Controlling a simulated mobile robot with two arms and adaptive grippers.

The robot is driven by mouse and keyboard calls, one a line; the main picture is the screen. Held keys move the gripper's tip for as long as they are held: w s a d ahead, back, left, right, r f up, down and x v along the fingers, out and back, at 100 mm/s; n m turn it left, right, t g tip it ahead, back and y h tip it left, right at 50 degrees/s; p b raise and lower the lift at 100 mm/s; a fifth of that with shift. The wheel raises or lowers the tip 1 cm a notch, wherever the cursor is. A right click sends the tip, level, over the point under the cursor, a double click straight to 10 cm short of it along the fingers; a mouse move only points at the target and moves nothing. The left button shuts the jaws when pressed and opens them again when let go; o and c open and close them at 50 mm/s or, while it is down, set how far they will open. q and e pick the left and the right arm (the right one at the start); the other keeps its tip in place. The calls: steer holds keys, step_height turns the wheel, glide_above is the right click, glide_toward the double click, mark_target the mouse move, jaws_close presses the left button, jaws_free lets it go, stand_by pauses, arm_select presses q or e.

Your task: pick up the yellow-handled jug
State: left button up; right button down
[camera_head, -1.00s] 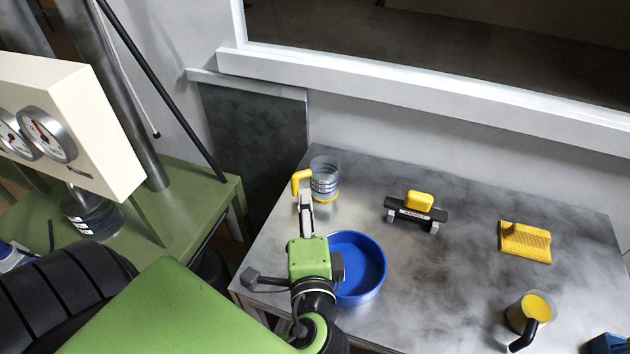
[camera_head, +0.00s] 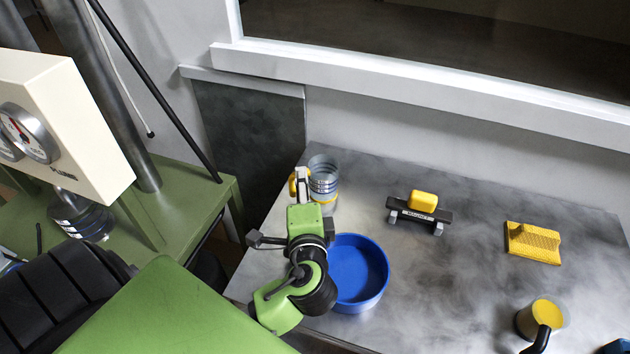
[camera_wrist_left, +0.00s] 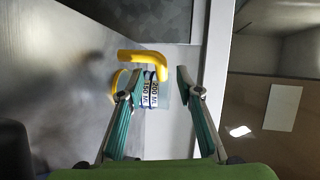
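The yellow-handled jug (camera_head: 324,178) is a clear cup with blue-grey bands, upright at the table's far left corner. Its yellow handle (camera_head: 292,184) is on its left side, partly hidden by my gripper. My left gripper (camera_head: 302,176) is at the handle side of the jug. In the left wrist view, the left gripper (camera_wrist_left: 158,84) has its two fingers spread apart. There the yellow handle (camera_wrist_left: 142,58) and the printed bands show in and beyond the gap between the fingertips. I cannot tell whether a finger touches the handle. My right gripper is not in view.
A blue bowl (camera_head: 374,274) stands close to the right of my left arm. A black stand with a yellow block (camera_head: 424,201), a yellow ribbed pad (camera_head: 534,243) and a black-handled cup of yellow contents (camera_head: 543,314) stand farther right. A green bench with gauges (camera_head: 28,132) is left.

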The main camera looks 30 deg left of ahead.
mark_target(314, 182)
arm_select(q)
steer(key=x, duration=0.2)
steer(key=p+x, duration=0.1)
steer(key=x, duration=0.1)
steer(key=shift+r, duration=0.25)
steer(key=shift+w+a+f, duration=0.2)
steer(key=shift+w+a, duration=0.1)
steer(key=shift+w, duration=0.1)
steer(key=shift+d, duration=0.1)
jaws_close()
